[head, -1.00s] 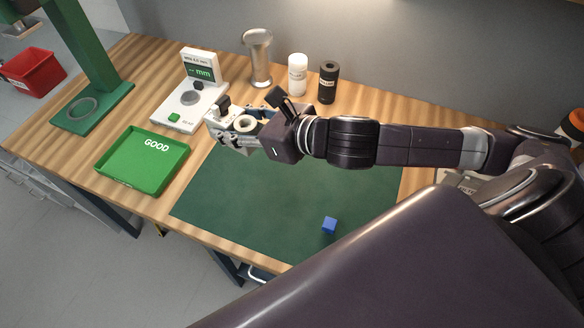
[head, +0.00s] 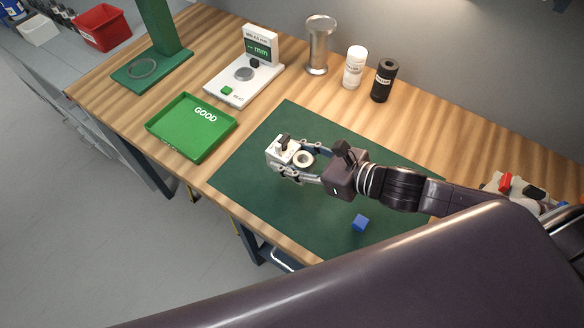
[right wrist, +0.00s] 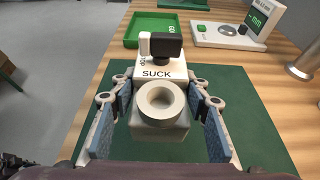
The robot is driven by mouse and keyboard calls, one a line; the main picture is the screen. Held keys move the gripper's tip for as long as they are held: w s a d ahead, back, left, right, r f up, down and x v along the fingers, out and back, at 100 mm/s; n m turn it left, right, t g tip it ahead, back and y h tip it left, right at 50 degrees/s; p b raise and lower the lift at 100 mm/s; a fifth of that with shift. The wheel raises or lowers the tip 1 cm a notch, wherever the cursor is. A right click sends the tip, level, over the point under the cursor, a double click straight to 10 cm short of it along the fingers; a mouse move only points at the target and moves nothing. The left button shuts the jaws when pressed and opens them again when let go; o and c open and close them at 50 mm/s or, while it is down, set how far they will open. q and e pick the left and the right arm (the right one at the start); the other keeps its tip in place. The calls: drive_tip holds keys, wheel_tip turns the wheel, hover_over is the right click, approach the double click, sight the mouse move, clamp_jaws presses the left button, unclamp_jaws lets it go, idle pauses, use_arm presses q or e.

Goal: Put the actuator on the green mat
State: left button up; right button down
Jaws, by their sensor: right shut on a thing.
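The actuator (head: 283,149) is a small white block with a black knob and a pale ring on it. In the right wrist view the actuator (right wrist: 160,104) shows a "SUCK" label. My right gripper (head: 298,164) is shut on it, with one finger along each side; the fingers also show in the right wrist view (right wrist: 160,122). The green mat (head: 262,187) lies on the wooden table, and the actuator is over its left-back part. I cannot tell whether the actuator touches the mat. My left gripper is not in view.
A green "GOOD" tray (head: 168,140) stands to the left. A white gauge (head: 236,86), a metal cylinder (head: 319,48), a white bottle (head: 354,68) and a black bottle (head: 384,82) stand behind. The mat's left part is clear.

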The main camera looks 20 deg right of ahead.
drive_tip(key=shift+f, duration=2.9)
drive_tip(key=c, duration=1.1)
unclamp_jaws()
drive_tip(key=shift+f, duration=0.15)
drive_tip(key=shift+v, duration=6)
